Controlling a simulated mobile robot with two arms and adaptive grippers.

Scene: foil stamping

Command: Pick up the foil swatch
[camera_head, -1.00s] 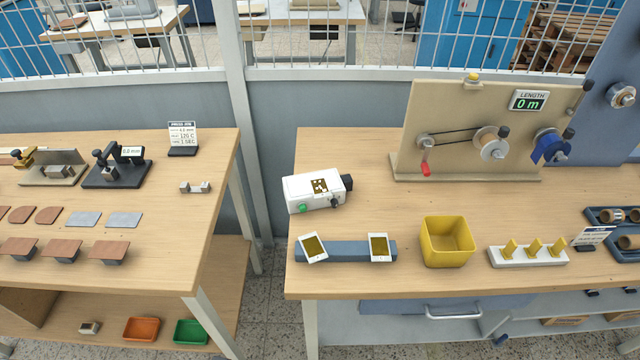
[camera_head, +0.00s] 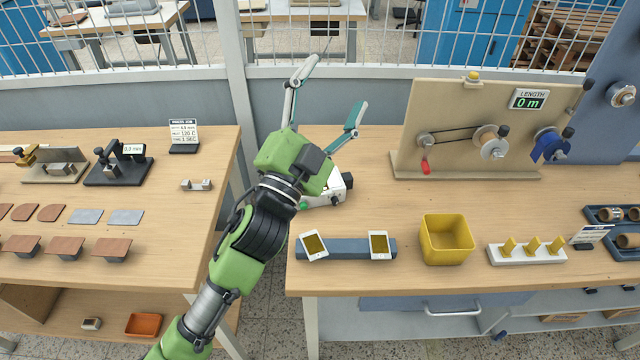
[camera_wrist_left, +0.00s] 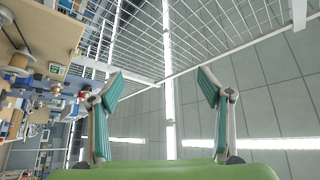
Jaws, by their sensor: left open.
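Two white cards, each with a gold square that looks like a foil swatch, rest on a blue-grey bar (camera_head: 346,247) at the front left of the right-hand table. The left card (camera_head: 313,245) is tilted, and the right card (camera_head: 379,244) is straighter. My left gripper (camera_head: 332,88) is open and empty, raised in front of the fence beyond the cards. My right gripper is not in view.
My left arm partly hides a white device (camera_head: 340,184) behind the cards. A yellow bin (camera_head: 447,241) and a white base with yellow pegs (camera_head: 527,256) stand to their right. A winding board (camera_head: 470,130) is behind. The left-hand table (camera_head: 150,240) is across a gap.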

